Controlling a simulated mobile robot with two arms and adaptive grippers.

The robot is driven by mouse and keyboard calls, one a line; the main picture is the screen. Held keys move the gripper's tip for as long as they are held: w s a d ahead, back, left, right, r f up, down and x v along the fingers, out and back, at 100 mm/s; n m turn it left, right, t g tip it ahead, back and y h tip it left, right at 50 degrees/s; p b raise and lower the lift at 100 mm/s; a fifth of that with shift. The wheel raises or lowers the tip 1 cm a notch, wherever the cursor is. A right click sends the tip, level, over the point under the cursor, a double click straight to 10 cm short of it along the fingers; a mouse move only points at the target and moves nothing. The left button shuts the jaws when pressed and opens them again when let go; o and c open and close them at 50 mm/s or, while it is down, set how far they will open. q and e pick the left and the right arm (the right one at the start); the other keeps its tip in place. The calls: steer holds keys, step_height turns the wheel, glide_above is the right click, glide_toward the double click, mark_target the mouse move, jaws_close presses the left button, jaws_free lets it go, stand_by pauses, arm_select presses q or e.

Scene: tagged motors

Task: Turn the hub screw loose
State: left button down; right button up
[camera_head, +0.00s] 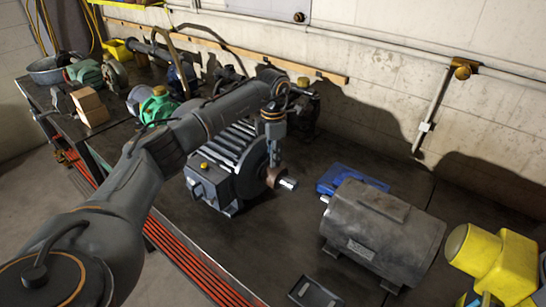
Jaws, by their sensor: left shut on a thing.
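A dark grey finned motor (228,170) stands on the bench in the middle of the view. A brownish hub (273,178) sits on its shaft, and the bright metal shaft end (288,183) sticks out to the right. My left gripper (274,160) points down over the hub, with its fingertips right at the hub's top. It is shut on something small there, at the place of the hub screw. The screw itself is hidden by the fingers. My right gripper is not in view.
A grey motor (382,232) lies to the right, with a blue part (350,180) behind it. A yellow object (496,262) is at the right edge. A small dark tray (316,293) is in front. A green motor (155,107) and a wooden block (90,108) stand left.

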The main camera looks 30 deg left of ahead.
arm_select(q)
steer(key=n, duration=0.4)
steer(key=shift+b, duration=0.35)
steer(key=n, duration=0.9)
steer(key=shift+n, duration=0.3)
steer(key=n, duration=0.9)
steer(key=shift+s, duration=0.1)
steer(key=n, duration=0.4)
steer(key=shift+n, duration=0.3)
steer(key=n+p, duration=0.1)
steer(key=n, duration=0.3)
steer(key=shift+s+f, duration=0.1)
steer(key=n+p, duration=0.1)
steer(key=n, duration=0.4)
steer(key=shift+f+n, duration=0.1)
steer(key=shift+n, duration=0.2)
